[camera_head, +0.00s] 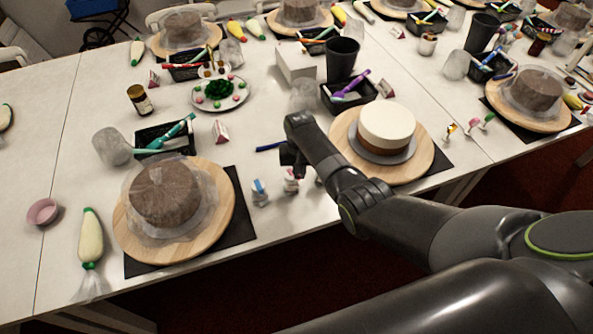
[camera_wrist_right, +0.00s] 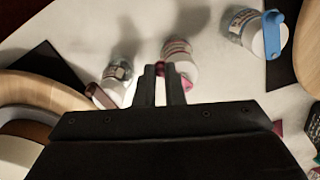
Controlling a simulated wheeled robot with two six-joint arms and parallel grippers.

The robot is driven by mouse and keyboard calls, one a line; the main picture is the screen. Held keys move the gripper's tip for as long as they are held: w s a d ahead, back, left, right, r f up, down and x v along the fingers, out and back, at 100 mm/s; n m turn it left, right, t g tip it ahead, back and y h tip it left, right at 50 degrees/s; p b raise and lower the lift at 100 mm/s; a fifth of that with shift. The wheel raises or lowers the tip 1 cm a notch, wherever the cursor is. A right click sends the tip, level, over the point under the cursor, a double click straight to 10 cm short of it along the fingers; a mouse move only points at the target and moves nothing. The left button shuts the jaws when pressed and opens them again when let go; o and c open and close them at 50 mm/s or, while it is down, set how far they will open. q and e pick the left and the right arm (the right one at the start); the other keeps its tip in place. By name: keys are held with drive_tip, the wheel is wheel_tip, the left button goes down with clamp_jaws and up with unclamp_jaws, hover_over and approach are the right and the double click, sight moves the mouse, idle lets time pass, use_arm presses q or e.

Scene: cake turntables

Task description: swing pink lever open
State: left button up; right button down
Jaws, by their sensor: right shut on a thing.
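A small white bottle with a pink band (camera_wrist_right: 178,52) stands in the middle of the right wrist view. It also shows in the head view (camera_head: 291,184), just below my right gripper. Its pink lever (camera_wrist_right: 187,83) shows beside and between my fingertips. My right gripper (camera_wrist_right: 161,70) is shut on the pink lever; the fingers hide part of it, so its exact angle is hard to tell. In the head view my right gripper (camera_head: 292,168) hangs over the bottle. My left gripper is not in view.
A bottle with a blue lever (camera_head: 260,192) stands on one side of the pink one. A bottle with a brownish lever (camera_wrist_right: 116,78) stands on the other. Turntables with a brown cake (camera_head: 165,193) and a cream-topped cake (camera_head: 387,123) flank them. The white table's front edge is close.

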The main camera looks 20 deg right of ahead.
drive_tip(key=shift+w+d+n, duration=0.2)
drive_tip(key=shift+d+n, duration=0.15)
drive_tip(key=shift+n, duration=0.65)
drive_tip(key=n, duration=0.2)
drive_tip(key=shift+w+d+n, duration=0.3)
drive_tip(key=shift+w+d, duration=0.05)
drive_tip(key=c, duration=1.5)
unclamp_jaws()
wheel_tip(320, 180, up, 18)
drive_tip(key=b, duration=0.1)
drive_tip(key=shift+f, duration=0.25)
